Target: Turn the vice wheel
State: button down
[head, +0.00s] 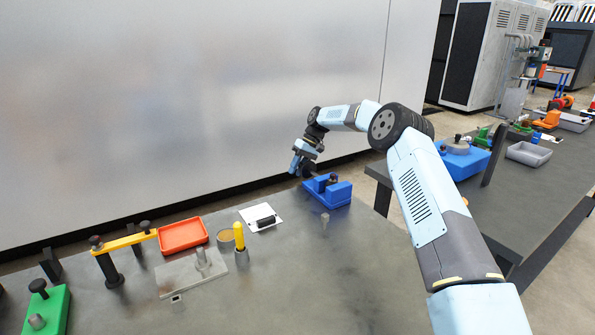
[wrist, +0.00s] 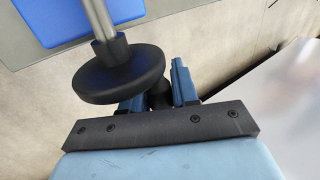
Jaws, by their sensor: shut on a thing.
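The blue vice (head: 338,192) stands near the far right corner of the dark table. Its black round vice wheel (wrist: 122,75) sits at the end of a metal shaft (wrist: 98,18) in the wrist view. My gripper (head: 298,168) is at the vice's left side, at the wheel. In the wrist view my gripper (wrist: 160,85) has its blue fingers beside and partly behind the wheel. A small dark knob (wrist: 158,96) shows between the fingers, and they are shut on it. It looks like the wheel's handle. The left finger is mostly hidden by the wheel.
A white plate (head: 258,222) with a black part lies left of the vice. A red tray (head: 183,235), a yellow peg (head: 239,237) and a grey block (head: 178,279) stand further left. A pale wall rises behind.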

jog(key=y, duration=0.1)
jog(key=g+y, duration=0.2)
jog(key=shift+w+d+r, duration=0.15)
jog(key=shift+d+r, duration=0.2)
jog(key=g+y, duration=0.2)
jog(key=y, duration=0.1)
jog(key=shift+w+d+r, duration=0.15)
jog(key=shift+d+r, duration=0.05)
jog(key=shift+r, duration=0.1)
jog(key=g+y, duration=0.2)
jog(key=y, duration=0.1)
jog(key=shift+w+d+r+g+y, duration=0.15)
jog(key=shift+d+r+g+y, duration=0.15)
jog(key=shift+g+y, duration=0.1)
jog(key=shift+w+d+r+g+y, duration=0.1)
jog(key=shift+g+y, duration=0.3)
jog(key=shift+y, duration=0.2)
jog(key=shift+w+d+g+y, duration=0.1)
jog(key=shift+g+y, duration=0.3)
jog(key=shift+y, duration=0.2)
jog(key=shift+s+a, duration=0.1)
jog(key=c, duration=1.3)
grip_release()
jog(key=o, duration=0.4)
jog(key=shift+r, duration=0.1)
jog(key=shift+c, duration=0.2)
